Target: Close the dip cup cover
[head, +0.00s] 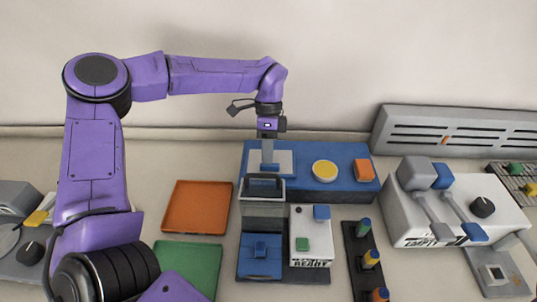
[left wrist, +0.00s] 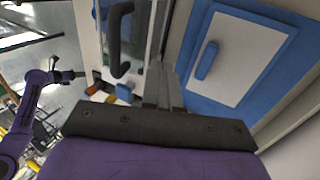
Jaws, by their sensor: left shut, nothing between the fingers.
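A clear cover with a dark handle (head: 264,178) stands upright behind a blue block with a raised blue knob (head: 260,252); I take it for the dip cup cover. Its dark handle also shows large in the left wrist view (left wrist: 116,40). My left gripper (head: 268,165) points down just behind the handle, over a white plate (head: 284,160). Its fingers (left wrist: 165,97) are shut and empty, apart from the handle. The cup itself cannot be made out. A purple arm at the left of the left wrist view seems to be my right one; its dark gripper (left wrist: 72,76) is too small to read.
The blue tray (head: 342,189) bears the white plate, a yellow round dish (head: 325,171) and an orange block (head: 364,170). A white box marked READY (head: 314,242) stands close right of the blue block. Orange (head: 197,207) and green (head: 188,263) trays lie left.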

